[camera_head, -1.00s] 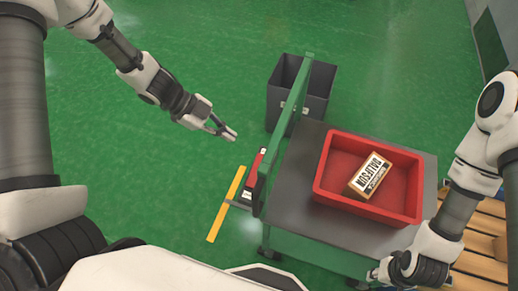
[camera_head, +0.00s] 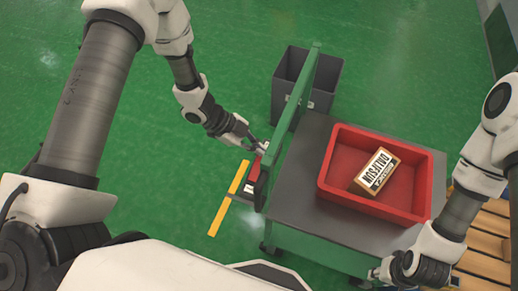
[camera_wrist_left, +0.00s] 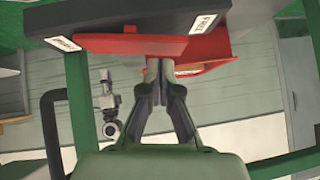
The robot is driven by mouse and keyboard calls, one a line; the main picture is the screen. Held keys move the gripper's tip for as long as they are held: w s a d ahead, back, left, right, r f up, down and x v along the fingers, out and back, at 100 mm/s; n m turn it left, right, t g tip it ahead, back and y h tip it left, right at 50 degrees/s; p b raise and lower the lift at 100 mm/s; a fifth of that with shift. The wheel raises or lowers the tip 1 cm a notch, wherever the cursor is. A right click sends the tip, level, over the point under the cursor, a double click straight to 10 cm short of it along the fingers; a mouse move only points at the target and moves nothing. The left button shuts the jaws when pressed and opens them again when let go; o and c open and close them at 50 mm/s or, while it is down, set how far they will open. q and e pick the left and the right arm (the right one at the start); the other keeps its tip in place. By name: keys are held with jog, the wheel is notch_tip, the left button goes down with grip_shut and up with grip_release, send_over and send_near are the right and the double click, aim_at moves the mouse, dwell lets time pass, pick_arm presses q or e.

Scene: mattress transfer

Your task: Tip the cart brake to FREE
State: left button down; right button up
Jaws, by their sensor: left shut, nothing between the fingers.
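The cart brake is a red rocker (camera_head: 256,169) on a dark plate, low on the left side of the green-framed cart (camera_head: 350,232). In the left wrist view the red rocker (camera_wrist_left: 120,43) lies along the dark plate (camera_wrist_left: 135,20). One end label (camera_wrist_left: 203,22) reads FREE; the other end label (camera_wrist_left: 64,44) is hard to read. My left gripper (camera_head: 262,149) is shut and empty at the far end of the rocker. Its fingertips (camera_wrist_left: 160,64) show just under the red part; contact is unclear. My right gripper (camera_head: 376,276) is by the cart's front edge, its jaw state unclear.
A red tote (camera_head: 337,188) holding a labelled box (camera_head: 376,171) sits on the cart top. A dark grey bin (camera_head: 322,88) stands behind the cart's green upright (camera_head: 292,112). A yellow floor strip (camera_head: 228,200) lies left of the brake. Green floor at left is open.

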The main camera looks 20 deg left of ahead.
pick_arm(q)
jog(key=shift+w+f, duration=0.1)
jog(key=shift+f, duration=0.45)
jog(key=shift+f, duration=0.25)
jog(key=shift+w+f, duration=0.15)
jog(key=shift+w, duration=0.1)
jog(key=shift+s, duration=0.1)
jog(key=shift+s+r+p, duration=0.35)
jog(key=shift+s+r, duration=0.05)
jog(key=shift+s, duration=0.25)
jog(key=shift+r, duration=0.1)
